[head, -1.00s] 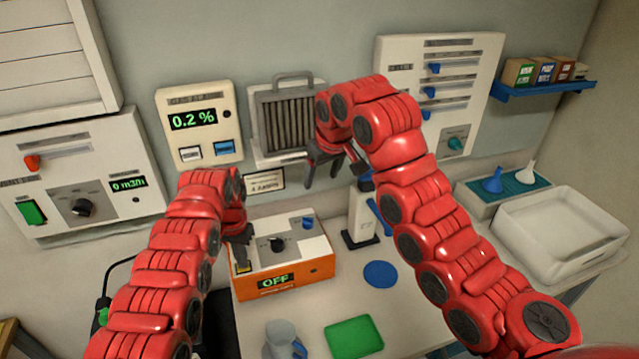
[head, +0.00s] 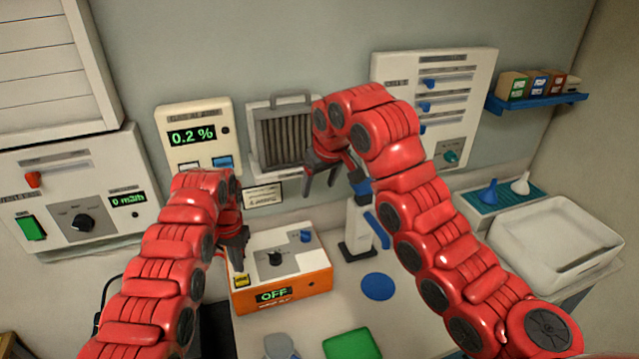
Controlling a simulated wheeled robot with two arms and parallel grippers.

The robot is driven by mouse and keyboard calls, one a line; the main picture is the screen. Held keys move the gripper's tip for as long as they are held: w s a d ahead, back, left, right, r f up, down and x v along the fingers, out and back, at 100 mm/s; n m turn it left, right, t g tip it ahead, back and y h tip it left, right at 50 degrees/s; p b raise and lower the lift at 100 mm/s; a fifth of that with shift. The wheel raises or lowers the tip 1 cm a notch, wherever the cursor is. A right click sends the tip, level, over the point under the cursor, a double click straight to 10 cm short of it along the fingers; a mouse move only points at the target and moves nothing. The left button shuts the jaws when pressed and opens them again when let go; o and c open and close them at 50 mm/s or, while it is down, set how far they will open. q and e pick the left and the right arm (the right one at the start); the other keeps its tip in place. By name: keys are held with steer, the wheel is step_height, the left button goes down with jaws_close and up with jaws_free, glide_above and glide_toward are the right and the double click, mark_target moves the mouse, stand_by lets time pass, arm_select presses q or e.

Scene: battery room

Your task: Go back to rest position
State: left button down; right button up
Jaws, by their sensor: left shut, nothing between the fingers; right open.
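My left gripper (head: 236,258) hangs over the left end of the orange and white unit (head: 318,279), whose display reads OFF. Its fingers are shut and hold nothing. My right gripper (head: 322,180) is raised in front of the wall, just below and right of the finned grey panel (head: 284,140). Its fingers are apart and empty. Both arms reach forward over the bench.
A white stand (head: 357,228) with a blue lever is close below my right gripper. A blue disc (head: 378,287), a green pad (head: 352,345) and a pale cup (head: 280,347) lie in front. A white tray (head: 553,285) is at right.

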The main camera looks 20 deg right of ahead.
arm_select(q)
steer(key=shift+r, duration=0.55)
